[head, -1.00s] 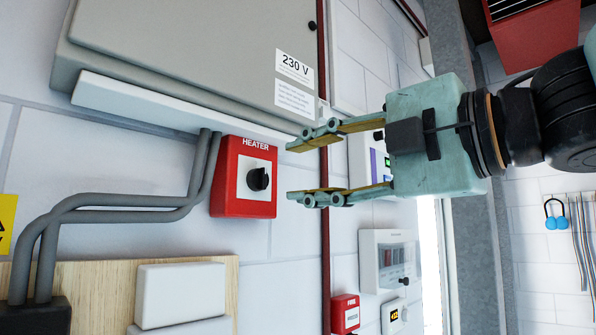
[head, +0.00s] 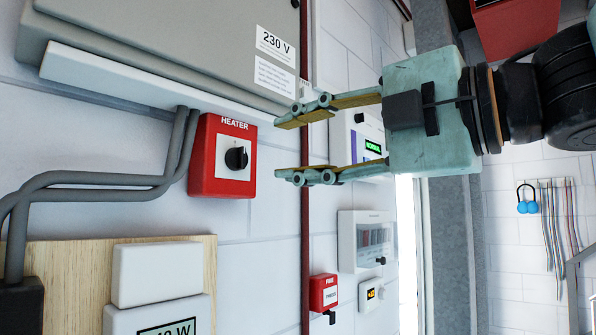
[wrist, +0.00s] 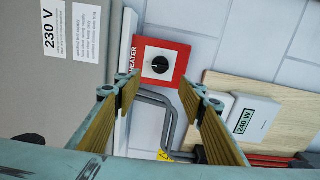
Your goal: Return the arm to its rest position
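My gripper (head: 292,149) is a pale teal unit with yellowish finger pads, in the right half of the head view. Its two fingers point left and stand apart, with nothing between them. In the wrist view my gripper (wrist: 157,93) is also open and empty. The red heater switch box (head: 210,182), with a black knob on a white plate, is on the wall to the left of the fingertips, apart from them. In the wrist view the heater box (wrist: 175,60) shows beyond the fingertips.
A grey 230 V cabinet (head: 170,40) juts out at upper left. Grey conduits (head: 100,188) run below it. A wooden board (head: 80,265) carries a 240 W meter (wrist: 243,120). A red fire box (head: 322,291) and a meter box (head: 348,240) are on the wall lower down.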

